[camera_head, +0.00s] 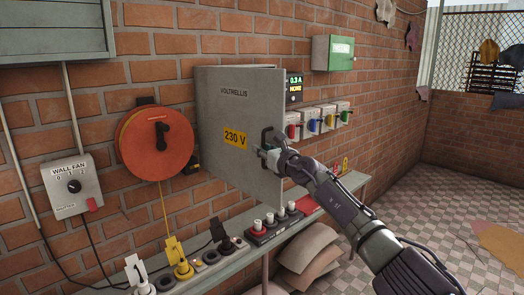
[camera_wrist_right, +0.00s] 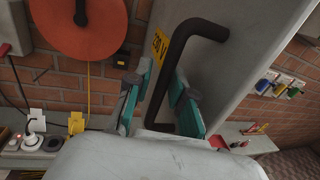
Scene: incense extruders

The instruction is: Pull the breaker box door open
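The breaker box door (camera_head: 235,115) is a grey panel marked VOLTRELLIS and 230 V. It stands swung out from the wall at an angle, its handle edge toward me. The black bar handle (camera_head: 267,141) is on its right edge and shows large in the wrist view (camera_wrist_right: 205,27). My right gripper (camera_head: 265,155) is at the handle. In the wrist view its teal fingers (camera_wrist_right: 158,100) are spread, with the handle bar passing close to the right finger; a gap shows on the left. Contact is unclear. The box's inside is hidden behind the door. My left gripper is out of view.
A shelf (camera_head: 205,280) with plugs and sockets runs below the door. An orange cable reel (camera_head: 150,155) hangs left of it. Colored switches (camera_head: 328,118) and a green box (camera_head: 334,53) are right on the brick wall. Sacks (camera_head: 308,250) lie under the shelf; tiled floor is at right.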

